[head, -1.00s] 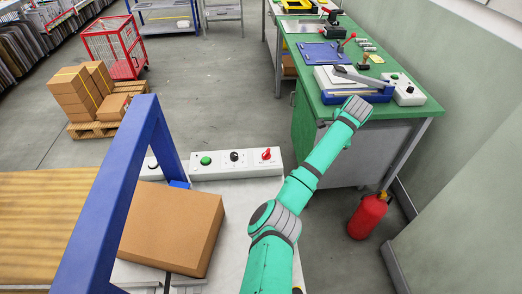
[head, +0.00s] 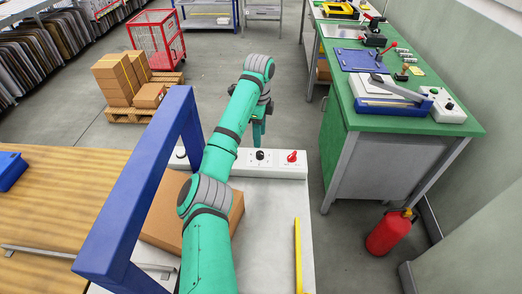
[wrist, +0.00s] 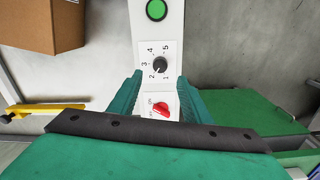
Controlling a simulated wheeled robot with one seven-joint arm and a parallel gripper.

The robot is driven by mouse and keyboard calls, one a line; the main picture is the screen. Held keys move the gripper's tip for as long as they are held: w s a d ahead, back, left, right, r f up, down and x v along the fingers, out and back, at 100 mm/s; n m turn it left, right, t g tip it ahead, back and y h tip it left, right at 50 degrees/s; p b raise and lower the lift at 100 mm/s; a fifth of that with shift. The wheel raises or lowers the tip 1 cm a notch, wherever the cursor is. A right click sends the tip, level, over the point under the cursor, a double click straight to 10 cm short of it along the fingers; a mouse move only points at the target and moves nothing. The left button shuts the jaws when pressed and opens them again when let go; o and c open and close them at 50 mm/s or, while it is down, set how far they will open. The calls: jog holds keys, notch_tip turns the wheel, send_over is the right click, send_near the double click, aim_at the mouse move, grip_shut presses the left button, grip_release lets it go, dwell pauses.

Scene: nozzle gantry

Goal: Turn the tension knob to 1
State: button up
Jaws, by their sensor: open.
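The tension knob is a small black dial (wrist: 160,65) with a printed scale from 1 to 5, on a white control panel (wrist: 142,28). Its pointer seems to face the 2 side, but it is too small to be sure. In the head view the black knob (head: 260,155) sits near the panel's middle. My gripper (wrist: 160,76) is open and empty, pointing down above the panel, its fingertips either side of the knob in the picture. No contact shows. In the head view my gripper (head: 258,140) hangs just behind the knob.
A red switch (wrist: 160,109) and a green button (wrist: 156,10) flank the knob. A cardboard box (head: 163,215) and blue frame (head: 135,200) stand left of my arm. A yellow bar (head: 298,255) lies at right. A green bench (head: 405,122) stands farther right.

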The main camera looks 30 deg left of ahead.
aim_at(260, 153)
notch_tip(260, 153, down, 9)
jog(key=shift+r, duration=0.2)
dwell(0.3)
jog(key=c, duration=1)
